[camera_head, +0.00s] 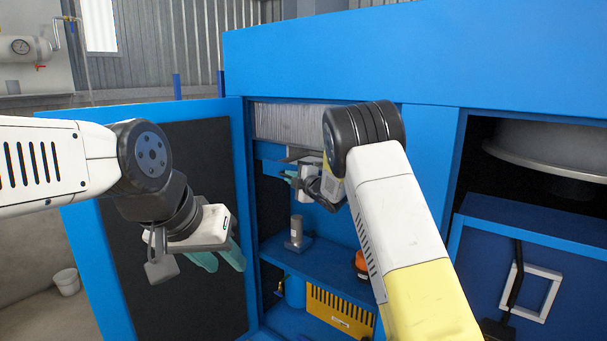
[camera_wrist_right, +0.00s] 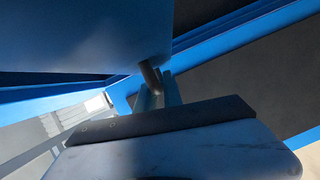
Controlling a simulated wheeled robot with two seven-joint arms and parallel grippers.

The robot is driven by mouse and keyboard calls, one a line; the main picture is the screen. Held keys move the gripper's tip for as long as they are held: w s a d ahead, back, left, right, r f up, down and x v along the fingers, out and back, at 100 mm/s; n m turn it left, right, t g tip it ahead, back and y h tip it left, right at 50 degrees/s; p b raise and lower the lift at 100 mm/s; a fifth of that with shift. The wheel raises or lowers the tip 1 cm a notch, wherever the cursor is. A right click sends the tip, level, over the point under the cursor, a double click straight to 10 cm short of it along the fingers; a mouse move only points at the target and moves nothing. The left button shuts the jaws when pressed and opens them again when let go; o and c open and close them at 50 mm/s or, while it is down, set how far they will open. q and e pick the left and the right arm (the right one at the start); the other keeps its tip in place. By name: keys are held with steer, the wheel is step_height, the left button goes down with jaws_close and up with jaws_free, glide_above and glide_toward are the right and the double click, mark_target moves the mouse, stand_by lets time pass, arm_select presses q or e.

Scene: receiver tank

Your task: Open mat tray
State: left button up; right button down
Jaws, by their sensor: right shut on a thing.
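The mat tray (camera_head: 269,151) shows as a blue edge under a pale ribbed mat (camera_head: 290,122) in the upper part of the open blue cabinet. My right gripper (camera_head: 288,175) is at the tray's front, its teal fingers pointing left and partly hidden by my arm. In the right wrist view, my right gripper (camera_wrist_right: 156,92) is shut on a short metal handle (camera_wrist_right: 150,74) beside a shaded blue panel (camera_wrist_right: 85,35). My left gripper (camera_head: 222,258) hangs empty before the open door, its teal fingers apart.
The cabinet door (camera_head: 180,220) stands open on the left, behind my left gripper. A blue shelf (camera_head: 325,268) below the tray carries a grey metal cylinder (camera_head: 297,232) and an orange-red object (camera_head: 361,264). A yellow slotted part (camera_head: 340,312) lies lower.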

steer(key=s+a, duration=1)
steer(key=s, duration=0.3)
steer(key=shift+s, duration=0.35)
steer(key=shift+f, duration=0.1)
steer(key=c, duration=1.5)
jaws_free()
steer(key=shift+d, duration=0.1)
steer(key=v, duration=0.7)
steer(key=shift+s+d, duration=0.15)
steer(key=shift+s, duration=0.15)
